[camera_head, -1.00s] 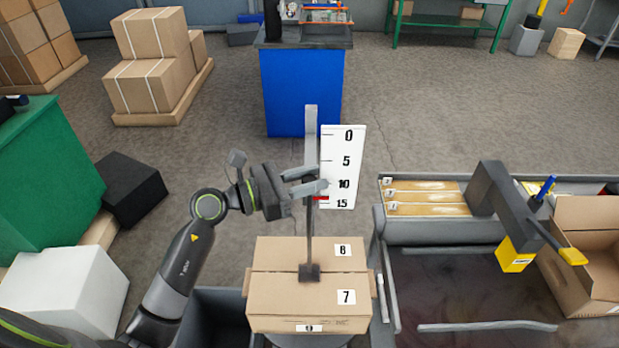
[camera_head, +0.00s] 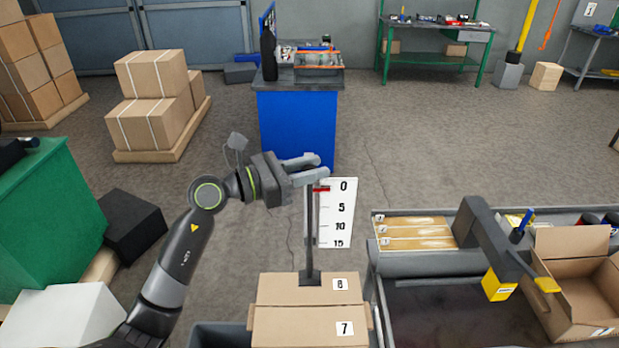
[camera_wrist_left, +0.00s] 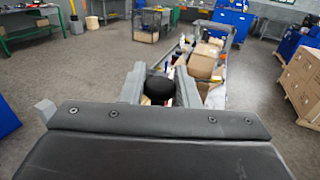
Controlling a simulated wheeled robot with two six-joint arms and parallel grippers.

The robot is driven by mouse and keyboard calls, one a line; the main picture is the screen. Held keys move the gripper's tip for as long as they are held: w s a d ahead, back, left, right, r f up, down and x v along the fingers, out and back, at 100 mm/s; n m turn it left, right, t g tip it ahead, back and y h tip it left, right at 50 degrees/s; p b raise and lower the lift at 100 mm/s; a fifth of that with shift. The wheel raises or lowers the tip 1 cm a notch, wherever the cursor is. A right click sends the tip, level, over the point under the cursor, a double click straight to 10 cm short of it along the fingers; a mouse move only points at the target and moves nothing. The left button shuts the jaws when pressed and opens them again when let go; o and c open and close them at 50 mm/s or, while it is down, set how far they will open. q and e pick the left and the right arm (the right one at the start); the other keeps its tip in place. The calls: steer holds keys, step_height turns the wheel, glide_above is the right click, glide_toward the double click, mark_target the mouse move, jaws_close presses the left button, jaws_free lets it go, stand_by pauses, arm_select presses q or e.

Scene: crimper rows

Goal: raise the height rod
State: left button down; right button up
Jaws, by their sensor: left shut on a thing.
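The height rod (camera_head: 310,250) is a thin dark upright rod with a dark foot (camera_head: 311,279) at its lower end. My left gripper (camera_head: 318,172) is shut on the rod's upper part, at the top of the white scale (camera_head: 335,225). In the left wrist view, a round black knob (camera_wrist_left: 160,88) sits between the fingers. A red pointer (camera_head: 321,189) stands just below the scale's 0 mark. The foot appears in front of the box marked 6 (camera_head: 280,290); whether it is clear of the cardboard is hard to tell. My right gripper is out of view.
The box marked 7 (camera_head: 285,325) is in front of box 6. At right are a long grey tray structure, a dark overhanging arm with a yellow block (camera_head: 499,286), and an open carton (camera_head: 575,242). A blue cabinet (camera_head: 297,125) stands behind.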

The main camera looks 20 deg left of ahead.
arm_select(q)
steer(key=shift+r, duration=0.6)
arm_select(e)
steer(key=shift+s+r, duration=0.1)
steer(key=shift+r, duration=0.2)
arm_select(q)
steer(key=shift+r, duration=0.1)
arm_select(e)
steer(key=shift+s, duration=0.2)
arm_select(q)
steer(key=c, duration=1.1)
jaws_free()
steer(key=shift+c, duration=0.2)
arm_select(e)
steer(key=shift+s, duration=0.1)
arm_select(q)
steer(key=shift+f, duration=0.2)
